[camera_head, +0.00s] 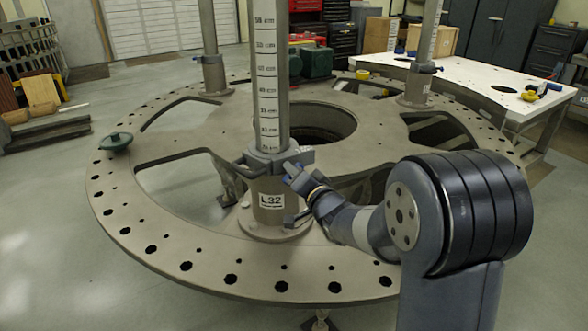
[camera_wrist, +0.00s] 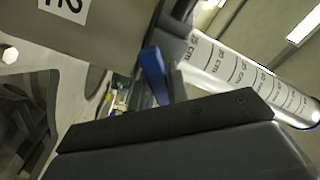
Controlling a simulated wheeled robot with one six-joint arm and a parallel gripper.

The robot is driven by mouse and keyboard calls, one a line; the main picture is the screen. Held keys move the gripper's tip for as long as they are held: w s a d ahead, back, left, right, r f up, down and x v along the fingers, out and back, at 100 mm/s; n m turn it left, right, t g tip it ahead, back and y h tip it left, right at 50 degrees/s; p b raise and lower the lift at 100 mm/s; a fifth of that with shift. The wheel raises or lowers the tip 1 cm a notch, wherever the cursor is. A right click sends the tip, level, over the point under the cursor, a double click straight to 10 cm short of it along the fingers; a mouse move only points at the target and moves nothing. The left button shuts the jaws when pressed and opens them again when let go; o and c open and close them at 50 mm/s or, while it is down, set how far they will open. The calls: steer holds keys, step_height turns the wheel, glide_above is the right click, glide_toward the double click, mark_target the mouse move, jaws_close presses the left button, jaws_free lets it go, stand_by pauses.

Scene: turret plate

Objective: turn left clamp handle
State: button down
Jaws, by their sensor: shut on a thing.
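The near post (camera_head: 266,80) with a measuring scale stands upright in a base labelled L32 (camera_head: 271,201). A grey clamp collar (camera_head: 262,160) sits around it at the top of the base. The blue clamp handle (camera_head: 289,168) is on the collar's right side, at my gripper (camera_head: 297,178). My gripper is shut on this handle, and the fingers hide part of it. In the wrist view the blue handle (camera_wrist: 152,72) stands tilted just beyond my dark gripper body (camera_wrist: 170,122). The scaled post (camera_wrist: 250,78) runs off to the right there.
The round turret plate (camera_head: 170,227) has holes along its rim and large openings. Two more posts (camera_head: 208,40) with clamps stand at the back. A green-grey disc-shaped part (camera_head: 117,142) lies on the left rim. A white table (camera_head: 480,88) stands at the right.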

steer(key=m+p, duration=0.1)
steer(key=m, duration=0.3)
steer(key=shift+m, duration=0.3)
steer(key=shift+f+m+p, duration=0.15)
steer(key=shift+m+p, duration=0.35)
steer(key=shift+m, duration=1.4)
steer(key=c, duration=1.4)
jaws_free()
steer(key=shift+o, duration=0.2)
steer(key=shift+d, duration=0.1)
steer(key=b+v, duration=0.1)
steer(key=v, duration=0.9)
steer(key=shift+s+d+b, duration=0.15)
steer(key=shift+s+b, duration=0.15)
steer(key=shift+b, duration=0.1)
